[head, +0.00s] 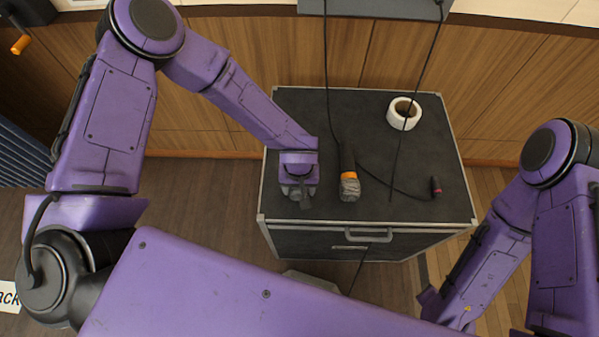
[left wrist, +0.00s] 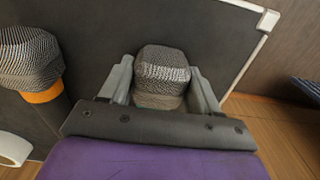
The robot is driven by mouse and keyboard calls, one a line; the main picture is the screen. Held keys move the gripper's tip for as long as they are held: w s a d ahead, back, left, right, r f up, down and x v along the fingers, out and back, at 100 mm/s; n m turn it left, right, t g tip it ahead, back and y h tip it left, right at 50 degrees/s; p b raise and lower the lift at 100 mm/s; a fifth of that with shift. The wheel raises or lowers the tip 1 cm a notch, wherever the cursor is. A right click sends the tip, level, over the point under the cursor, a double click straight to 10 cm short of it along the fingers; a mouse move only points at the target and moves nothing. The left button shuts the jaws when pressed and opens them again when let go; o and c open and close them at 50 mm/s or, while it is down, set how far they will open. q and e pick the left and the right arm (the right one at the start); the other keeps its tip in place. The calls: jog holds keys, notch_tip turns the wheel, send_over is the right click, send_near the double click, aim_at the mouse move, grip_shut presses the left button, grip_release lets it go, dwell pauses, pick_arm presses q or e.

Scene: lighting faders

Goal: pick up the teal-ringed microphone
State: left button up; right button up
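My left gripper (head: 299,192) is low over the front left of the black case, pointing down. In the left wrist view, a grey mesh microphone head (left wrist: 162,75) sits between the two grey fingers of the left gripper (left wrist: 163,88), close to both. I cannot tell whether they press on it.
The black case (head: 290,115) has a pale metal rim and a front handle. A white tape roll (head: 404,113) lies at its back right. A thin cable with a dark pink-tipped plug (head: 435,187) crosses the right side. The back left of the top is partly covered by my arm.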

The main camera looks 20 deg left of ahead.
pick_arm(q)
jog(key=shift+c, duration=1)
jog(key=shift+r, duration=0.1)
